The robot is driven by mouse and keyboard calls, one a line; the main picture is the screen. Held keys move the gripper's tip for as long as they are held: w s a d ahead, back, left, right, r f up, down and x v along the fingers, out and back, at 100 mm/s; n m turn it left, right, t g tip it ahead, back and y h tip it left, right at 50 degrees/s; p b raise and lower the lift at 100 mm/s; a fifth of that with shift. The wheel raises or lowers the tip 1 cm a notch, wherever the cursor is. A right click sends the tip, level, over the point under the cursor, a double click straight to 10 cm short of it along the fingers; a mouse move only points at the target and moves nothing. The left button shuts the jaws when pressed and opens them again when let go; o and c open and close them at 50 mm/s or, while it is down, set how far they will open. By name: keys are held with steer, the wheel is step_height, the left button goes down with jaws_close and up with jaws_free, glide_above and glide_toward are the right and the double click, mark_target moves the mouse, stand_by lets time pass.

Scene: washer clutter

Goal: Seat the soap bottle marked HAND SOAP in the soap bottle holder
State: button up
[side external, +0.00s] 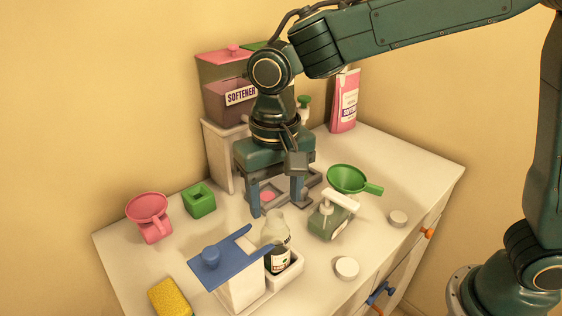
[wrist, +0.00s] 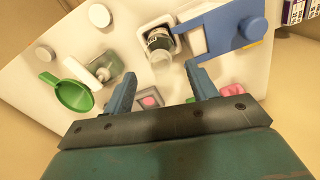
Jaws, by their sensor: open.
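A greenish bottle with a white pump (side external: 331,219) stands right of my gripper, and it also shows in the wrist view (wrist: 106,66). A clear bottle with a dark label (side external: 279,256) stands in a white open-topped holder (side external: 290,273), beside a white box with a blue lid (side external: 218,261). I cannot read either bottle's label, so I cannot tell which is marked HAND SOAP. My gripper (side external: 276,204) points down behind the clear bottle, its jaws apart and empty. In the wrist view my gripper (wrist: 160,73) is apart from both bottles.
White round caps (side external: 346,268) lie at front right. A pink cup (side external: 148,214), green block (side external: 199,200) and yellow sponge (side external: 170,298) are at left. A softener box (side external: 226,100) stands behind my gripper.

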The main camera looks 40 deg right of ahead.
steer(key=shift+r, duration=1.05)
steer(key=shift+d, duration=0.1)
steer(key=s+d+r+t, duration=0.1)
steer(key=s+d+r, duration=0.1)
steer(key=d, duration=0.3)
steer(key=s+d+r+n+t, duration=0.1)
steer(key=s+d+r, duration=0.1)
steer(key=s+d, duration=0.15)
steer(key=s+d+r+t, duration=0.1)
steer(key=d+r, duration=0.1)
steer(key=d, duration=0.3)
steer(key=s+d+f+n+t, duration=0.1)
steer(key=s+d+f+t, duration=0.1)
steer(key=s+d, duration=0.6)
steer(key=shift+s+t, duration=0.3)
steer(key=shift+s, duration=0.9)
